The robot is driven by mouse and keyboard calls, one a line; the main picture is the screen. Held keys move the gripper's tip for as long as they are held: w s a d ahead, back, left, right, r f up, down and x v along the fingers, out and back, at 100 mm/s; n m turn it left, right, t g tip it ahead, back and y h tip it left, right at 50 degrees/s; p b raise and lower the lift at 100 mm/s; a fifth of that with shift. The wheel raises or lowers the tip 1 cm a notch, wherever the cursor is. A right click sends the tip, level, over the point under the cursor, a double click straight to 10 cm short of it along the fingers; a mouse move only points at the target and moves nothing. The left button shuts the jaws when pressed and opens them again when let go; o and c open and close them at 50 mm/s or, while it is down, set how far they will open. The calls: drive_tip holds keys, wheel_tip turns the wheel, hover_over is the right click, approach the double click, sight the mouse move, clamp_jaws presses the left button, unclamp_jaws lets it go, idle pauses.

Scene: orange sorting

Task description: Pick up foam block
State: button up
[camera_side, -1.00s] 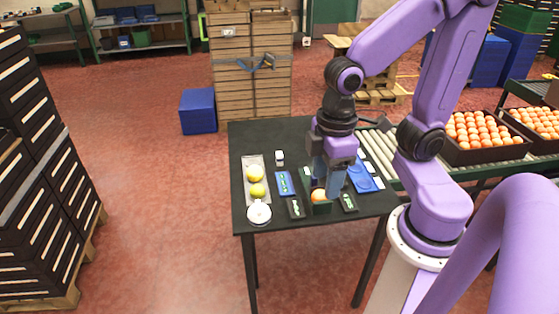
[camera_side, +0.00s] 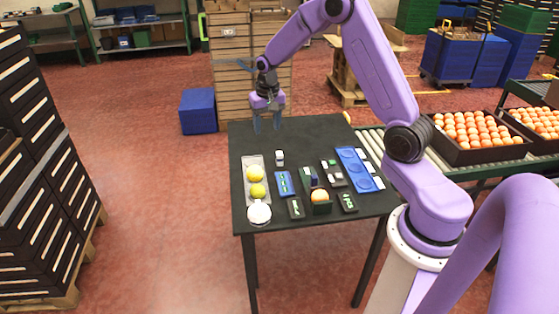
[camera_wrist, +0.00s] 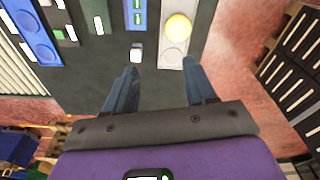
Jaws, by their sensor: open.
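A small block with a white top (camera_side: 280,157) stands alone on the black table (camera_side: 310,135), right of the pale tray. It may be the foam block; its material cannot be told. It also shows in the wrist view (camera_wrist: 136,52), just beyond my left finger. My gripper (camera_side: 267,128) is open and empty, raised over the table's far left part and behind the block. In the wrist view, my gripper (camera_wrist: 158,72) has its two grey fingers apart with bare black table between them.
A pale tray (camera_side: 248,161) holds yellow fruit, with a round white dish (camera_side: 259,213) in front. Blue holders (camera_side: 284,184) and (camera_side: 358,170) and small dark pieces lie nearby. The table's back is clear.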

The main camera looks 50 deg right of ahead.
sight(279, 154)
drive_tip(key=w+d+f+m, duration=0.1)
drive_tip(key=d+f+m, duration=0.2)
drive_tip(key=d, duration=0.5)
drive_tip(key=f, duration=0.8)
drive_tip(key=w+d+f, duration=0.1)
drive_tip(key=f, duration=0.3)
drive_tip(key=shift+w+d+f, duration=0.1)
drive_tip(key=shift+d+f, duration=0.05)
drive_tip(key=shift+f, duration=0.75)
drive_tip(key=shift+w+d+f, duration=0.1)
drive_tip(key=shift+d+f, duration=0.1)
drive_tip(key=shift+f, duration=0.7)
drive_tip(key=shift+w+d+f, duration=0.1)
drive_tip(key=shift+d+f, duration=0.05)
drive_tip(key=shift+f, duration=0.75)
clamp_jaws()
